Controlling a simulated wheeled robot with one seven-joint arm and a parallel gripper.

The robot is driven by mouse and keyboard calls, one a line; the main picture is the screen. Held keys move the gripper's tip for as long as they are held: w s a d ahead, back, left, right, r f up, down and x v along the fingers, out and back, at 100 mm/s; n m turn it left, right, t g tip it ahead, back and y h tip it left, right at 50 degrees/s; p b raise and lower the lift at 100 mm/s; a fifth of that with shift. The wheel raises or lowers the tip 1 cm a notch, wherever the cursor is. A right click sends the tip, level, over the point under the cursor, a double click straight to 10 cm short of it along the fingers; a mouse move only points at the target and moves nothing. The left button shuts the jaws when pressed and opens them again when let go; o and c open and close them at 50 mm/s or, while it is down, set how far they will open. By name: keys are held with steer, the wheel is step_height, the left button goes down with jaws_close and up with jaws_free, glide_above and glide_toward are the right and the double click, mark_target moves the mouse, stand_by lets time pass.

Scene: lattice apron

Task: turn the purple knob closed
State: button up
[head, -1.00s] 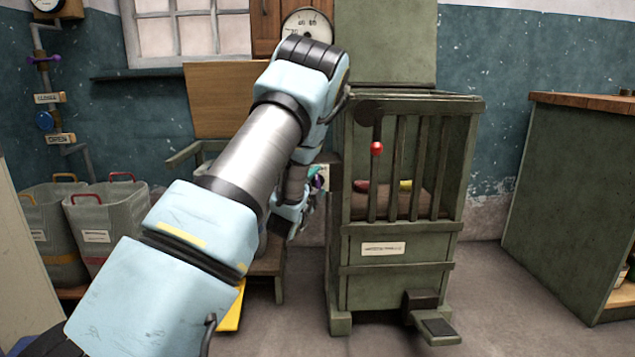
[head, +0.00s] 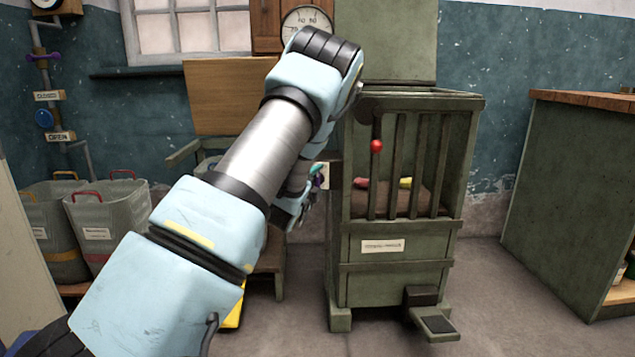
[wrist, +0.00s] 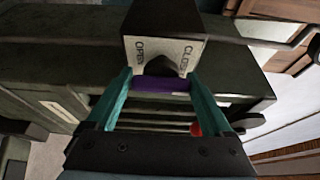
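The purple knob (wrist: 162,84) is in the wrist view, in front of a grey box face (wrist: 163,52) marked OPEN on the left and CLOSED on the right. A dark pointed part (wrist: 160,66) sits above the purple bar, between the two words. My gripper (wrist: 160,80) has one teal finger on each side of the knob. The fingers stand well apart, and the purple bar fills the gap; I cannot tell whether they press on it. In the head view, my gripper (head: 315,176) is at the left side of the green cabinet, partly hidden by my arm.
The green barred cabinet (head: 396,294) has a red ball (head: 376,146) on its front and a pedal (head: 436,325) below. Grey bins (head: 108,212) stand at left. Floor at right is clear.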

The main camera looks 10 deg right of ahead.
steer(key=shift+o, duration=1)
steer(key=v, duration=1)
steer(key=shift+s+a+p, duration=0.25)
steer(key=shift+s+p, duration=0.05)
steer(key=shift+p, duration=0.1)
steer(key=shift+a, duration=0.1)
